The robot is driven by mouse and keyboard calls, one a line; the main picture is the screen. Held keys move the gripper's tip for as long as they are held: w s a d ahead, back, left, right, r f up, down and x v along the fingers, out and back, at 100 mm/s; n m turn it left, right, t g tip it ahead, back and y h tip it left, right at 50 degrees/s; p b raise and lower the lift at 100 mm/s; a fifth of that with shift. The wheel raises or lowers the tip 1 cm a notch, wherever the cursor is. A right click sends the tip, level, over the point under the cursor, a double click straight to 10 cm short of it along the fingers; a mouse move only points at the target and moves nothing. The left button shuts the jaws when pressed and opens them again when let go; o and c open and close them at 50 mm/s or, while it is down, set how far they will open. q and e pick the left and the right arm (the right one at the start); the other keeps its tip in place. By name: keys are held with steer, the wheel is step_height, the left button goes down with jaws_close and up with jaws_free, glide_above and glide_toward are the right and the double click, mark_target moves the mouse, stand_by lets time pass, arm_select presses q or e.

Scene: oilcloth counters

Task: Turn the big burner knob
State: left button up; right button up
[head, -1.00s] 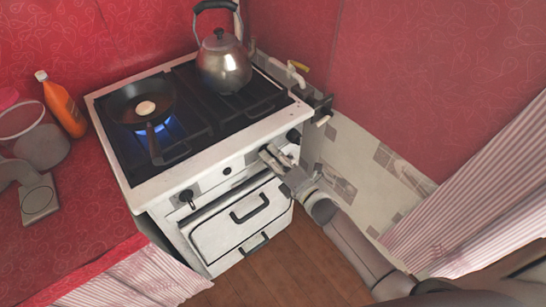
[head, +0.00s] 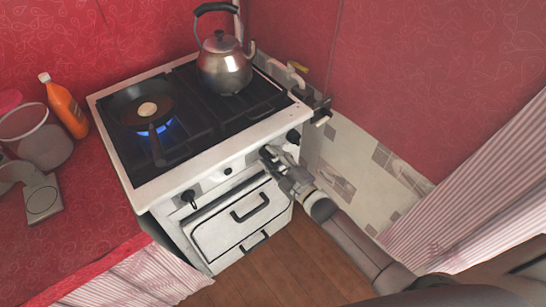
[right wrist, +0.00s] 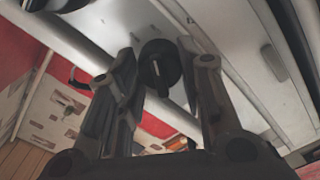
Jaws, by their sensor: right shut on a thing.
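The stove (head: 165,192) has a white front panel with black knobs. My right gripper (head: 269,154) is at this panel, right of its middle. In the right wrist view a round black knob (right wrist: 160,66) with a raised grip bar sits between the fingertips of my right gripper (right wrist: 163,72), which is shut on it. In the head view the gripper hides this knob. Another black knob (head: 293,136) is to the right of the gripper, and one more (head: 188,197) is at the panel's left. My left gripper is not in view.
A frying pan (head: 125,108) sits over a blue flame at the left burner. A kettle (head: 224,70) stands at the back right of the stove. An orange bottle (head: 66,108) and a clear bucket (head: 38,140) stand on the red counter. Drawer handles (head: 250,207) stick out below the knobs.

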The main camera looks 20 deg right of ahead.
steer(key=shift+m, duration=0.9)
steer(key=o, duration=1.1)
steer(key=shift+c, duration=0.2)
steer(key=v, duration=1.2)
